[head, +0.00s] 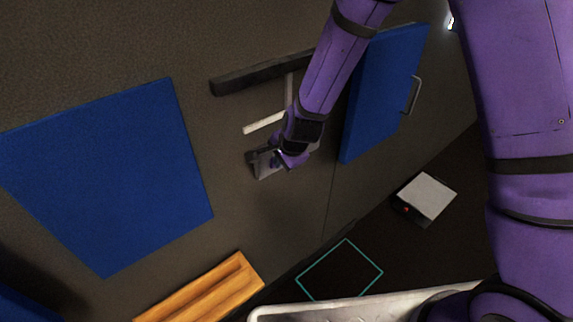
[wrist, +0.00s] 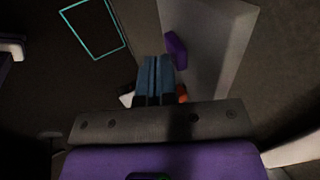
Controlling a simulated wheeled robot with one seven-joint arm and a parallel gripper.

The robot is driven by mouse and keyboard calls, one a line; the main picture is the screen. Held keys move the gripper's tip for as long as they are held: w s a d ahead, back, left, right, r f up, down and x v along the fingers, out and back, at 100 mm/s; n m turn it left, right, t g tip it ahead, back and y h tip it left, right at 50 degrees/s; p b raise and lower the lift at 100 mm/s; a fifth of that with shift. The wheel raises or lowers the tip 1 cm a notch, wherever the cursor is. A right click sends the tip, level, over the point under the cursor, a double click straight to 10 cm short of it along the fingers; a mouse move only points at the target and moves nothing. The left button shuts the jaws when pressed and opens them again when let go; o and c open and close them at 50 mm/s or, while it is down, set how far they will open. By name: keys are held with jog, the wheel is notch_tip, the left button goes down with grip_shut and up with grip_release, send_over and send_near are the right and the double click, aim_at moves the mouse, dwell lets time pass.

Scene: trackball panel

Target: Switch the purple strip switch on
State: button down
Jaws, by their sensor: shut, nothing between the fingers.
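The purple strip switch (wrist: 176,50) shows in the wrist view as a small purple block on a light grey plate (wrist: 215,45). It lies just right of and beyond my fingertips. My gripper (wrist: 157,60) is shut and empty, its bluish fingers side by side in front of the grey plate. Whether the fingers touch the switch I cannot tell. In the head view my gripper (head: 277,159) is at the grey plate (head: 264,171) on the wall, and my wrist hides part of it. The switch's on or off state cannot be read.
A dark bar (head: 250,76) and a white strip (head: 263,123) are on the wall above. A large blue panel (head: 110,180) is left; a blue door (head: 380,95) with a handle is right. Below are an orange slatted piece (head: 205,290), a teal outline (head: 340,270) and a white-topped box (head: 427,196).

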jog(key=shift+w+a, duration=0.15)
dwell(0.4)
jog(key=shift+w+a+g+h, duration=0.1)
jog(key=shift+w+g+h, duration=0.15)
jog(key=shift+g+h, duration=0.25)
jog(key=shift+r, duration=0.2)
jog(key=shift+r, duration=0.65)
